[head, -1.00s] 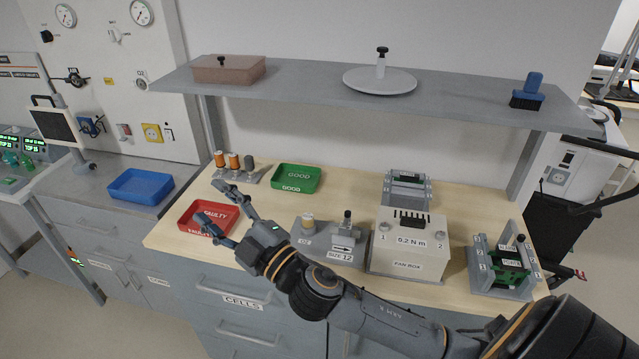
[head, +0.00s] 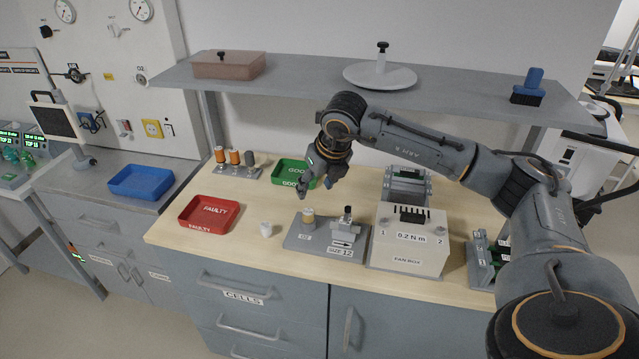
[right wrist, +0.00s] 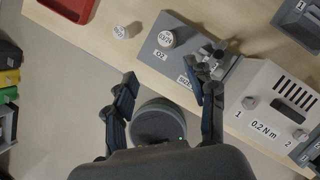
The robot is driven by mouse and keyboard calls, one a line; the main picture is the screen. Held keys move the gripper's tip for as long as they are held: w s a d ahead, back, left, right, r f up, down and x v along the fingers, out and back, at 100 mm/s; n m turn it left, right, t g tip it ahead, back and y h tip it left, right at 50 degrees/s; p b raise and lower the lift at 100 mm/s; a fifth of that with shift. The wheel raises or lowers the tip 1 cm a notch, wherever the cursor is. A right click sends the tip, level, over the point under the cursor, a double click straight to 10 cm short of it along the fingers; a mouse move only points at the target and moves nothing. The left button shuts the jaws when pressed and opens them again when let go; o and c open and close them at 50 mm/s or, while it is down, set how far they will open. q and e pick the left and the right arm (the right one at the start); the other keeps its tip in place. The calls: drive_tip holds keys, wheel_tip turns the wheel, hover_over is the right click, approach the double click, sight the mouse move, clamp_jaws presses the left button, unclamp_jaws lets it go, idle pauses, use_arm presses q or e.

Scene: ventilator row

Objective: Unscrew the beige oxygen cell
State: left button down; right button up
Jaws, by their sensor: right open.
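The beige oxygen cell (head: 308,216) stands upright in the grey block marked O2 (head: 300,238). In the right wrist view its round labelled top (right wrist: 165,39) faces the camera. My right gripper (head: 317,187) is open and empty, above the table behind the block and close to the green tray in the head picture. In the right wrist view its two fingers (right wrist: 165,92) are spread apart, with the cell beyond them and nothing between them. My left gripper is not in view.
A small white piece (head: 266,229) lies on the table left of the block. A shelf (head: 310,82) hangs above.

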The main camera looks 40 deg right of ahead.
sight(309, 212)
drive_tip(key=p+x, duration=0.1)
drive_tip(key=x, duration=0.3)
drive_tip(key=p+x, duration=0.1)
drive_tip(key=x, duration=0.3)
drive_tip(key=d+p+x, duration=0.1)
drive_tip(key=x, duration=0.3)
drive_tip(key=shift+p, duration=0.4)
drive_tip(key=shift+x, duration=0.85)
drive_tip(key=shift+s, duration=0.1)
drive_tip(key=shift+c, duration=0.2)
